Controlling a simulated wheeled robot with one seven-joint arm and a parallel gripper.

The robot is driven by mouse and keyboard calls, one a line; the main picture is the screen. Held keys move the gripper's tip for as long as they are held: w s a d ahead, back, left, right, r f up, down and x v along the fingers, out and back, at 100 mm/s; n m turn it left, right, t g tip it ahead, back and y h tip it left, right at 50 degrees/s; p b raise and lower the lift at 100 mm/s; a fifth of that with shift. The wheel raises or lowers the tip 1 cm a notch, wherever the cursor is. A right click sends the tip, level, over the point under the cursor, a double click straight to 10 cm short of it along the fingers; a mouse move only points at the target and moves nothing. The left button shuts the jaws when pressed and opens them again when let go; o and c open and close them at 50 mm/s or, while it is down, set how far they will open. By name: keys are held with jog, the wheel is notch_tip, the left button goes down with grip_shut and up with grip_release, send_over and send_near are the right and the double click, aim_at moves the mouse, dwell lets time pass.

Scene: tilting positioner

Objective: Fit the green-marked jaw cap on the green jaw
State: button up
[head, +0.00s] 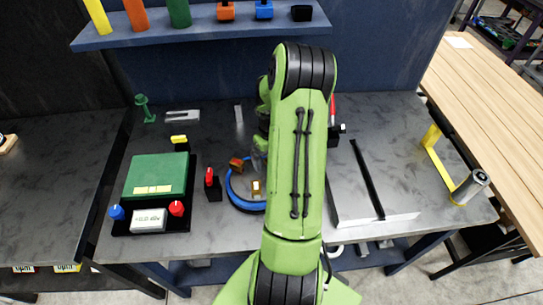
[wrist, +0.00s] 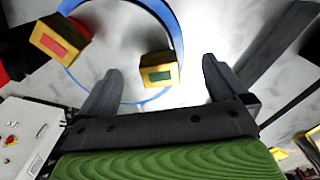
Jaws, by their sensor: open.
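The green-marked jaw cap (wrist: 146,59) is a small yellow-brown block with a dark green patch on its face. In the head view the cap (head: 257,188) shows just left of my arm, inside a blue ring (head: 232,193). My gripper (wrist: 162,66) is open and empty. In the wrist view the cap appears between its two fingertips, with a gap on each side; I cannot tell the height between them. My arm hides the gripper in the head view. I cannot make out the green jaw; my arm covers part of the bench.
A similar red-marked block (wrist: 59,39) sits at the ring's left. A red-topped black piece (head: 212,185) stands left of the ring. A control box with a green top (head: 155,174) lies farther left. A long dark bar (head: 367,180) lies right of my arm.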

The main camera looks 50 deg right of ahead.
jog(key=shift+r+p, duration=2.45)
jog(key=shift+r, duration=1.2)
jog(key=shift+f, duration=0.15)
